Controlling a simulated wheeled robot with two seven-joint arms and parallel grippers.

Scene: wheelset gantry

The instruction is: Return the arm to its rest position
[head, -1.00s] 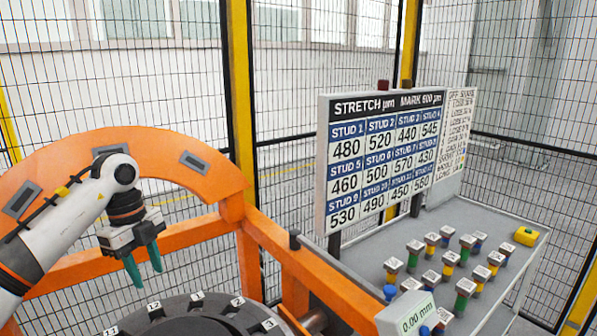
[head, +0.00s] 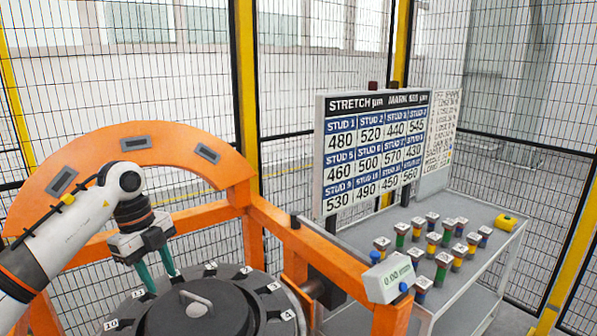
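My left arm comes in from the left, with its white and orange links bent down at the wrist. My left gripper (head: 158,270) has two teal fingers that point down. The fingers are apart with nothing between them. They show in front of the rear left rim of a dark round hub (head: 205,318) with numbered positions; whether they touch it cannot be told. My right arm and gripper are not in view.
An orange gantry frame (head: 205,212) arches behind my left arm and runs right. A grey bench (head: 480,213) holds several coloured studs, a yellow block (head: 506,223) and a stretch board (head: 372,150). A readout (head: 389,280) shows 0.00 mm. Mesh fencing surrounds everything.

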